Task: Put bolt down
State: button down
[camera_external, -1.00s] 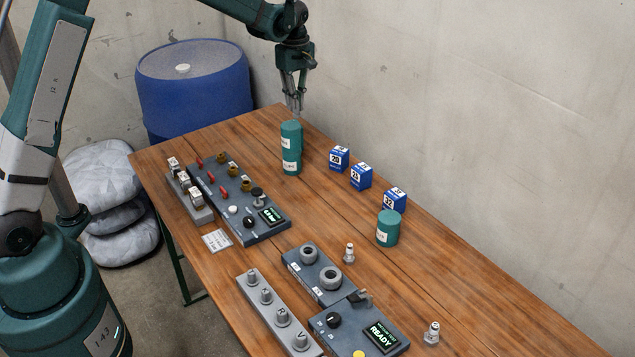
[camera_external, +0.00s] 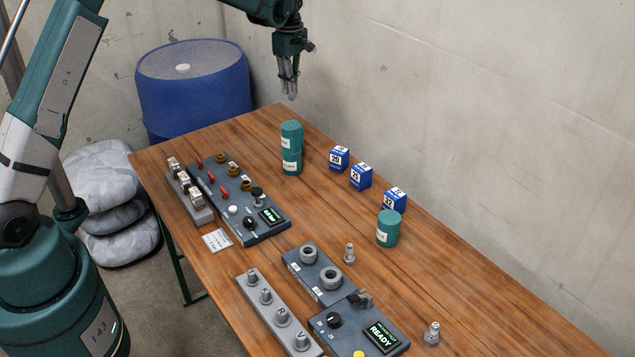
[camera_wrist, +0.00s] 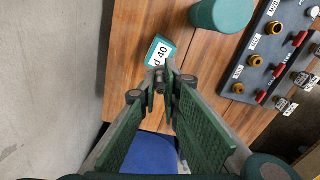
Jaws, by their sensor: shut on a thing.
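My gripper (camera_external: 289,95) is raised above the far end of the table, behind the teal canisters. Its fingers look nearly closed on a small grey piece, apparently the bolt, mostly hidden between the tips. In the wrist view the gripper's fingertips (camera_wrist: 160,80) come together over the table edge, next to a small teal-and-white piece marked "d 40" (camera_wrist: 160,50). The bolt's shape cannot be made out in either view.
A blue barrel (camera_external: 193,90) stands behind.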

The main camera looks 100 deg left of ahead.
jog(key=shift+f, duration=0.1)
jog(key=shift+f, duration=3)
jog(key=shift+f, duration=1.9)
jog(key=shift+f, duration=0.15)
jog(key=c, duration=2.6)
grip_release()
jog(key=shift+o, duration=0.2)
notch_tip(320, 180, up, 12)
jog(key=shift+r, duration=0.2)
